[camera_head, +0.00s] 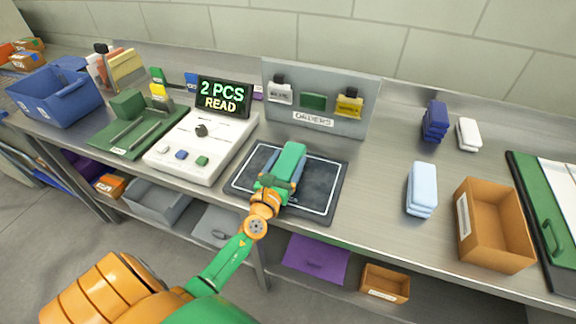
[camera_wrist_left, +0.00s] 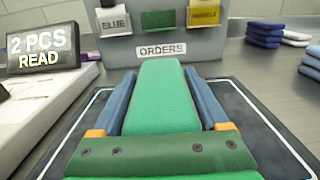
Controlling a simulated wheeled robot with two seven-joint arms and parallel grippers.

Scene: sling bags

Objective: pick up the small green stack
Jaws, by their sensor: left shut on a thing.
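The small green stack (camera_head: 291,158) is at the black pad (camera_head: 331,176) with a white outline, in front of the orders board. My left gripper (camera_head: 281,179) is shut on it, with one blue finger on each side. In the left wrist view the green stack (camera_wrist_left: 162,98) fills the space between the blue fingers (camera_wrist_left: 160,103). I cannot tell whether the stack touches the pad. The display (camera_head: 224,96) beside the pad reads "2 PCS READ". My right gripper does not show.
A grey orders board (camera_head: 313,119) stands behind the pad. A white console (camera_head: 201,146) is on the left. Dark blue (camera_head: 435,121), white (camera_head: 468,134) and light blue (camera_head: 422,189) stacks and an open brown box (camera_head: 494,225) are on the right. Bare table lies between pad and light blue stack.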

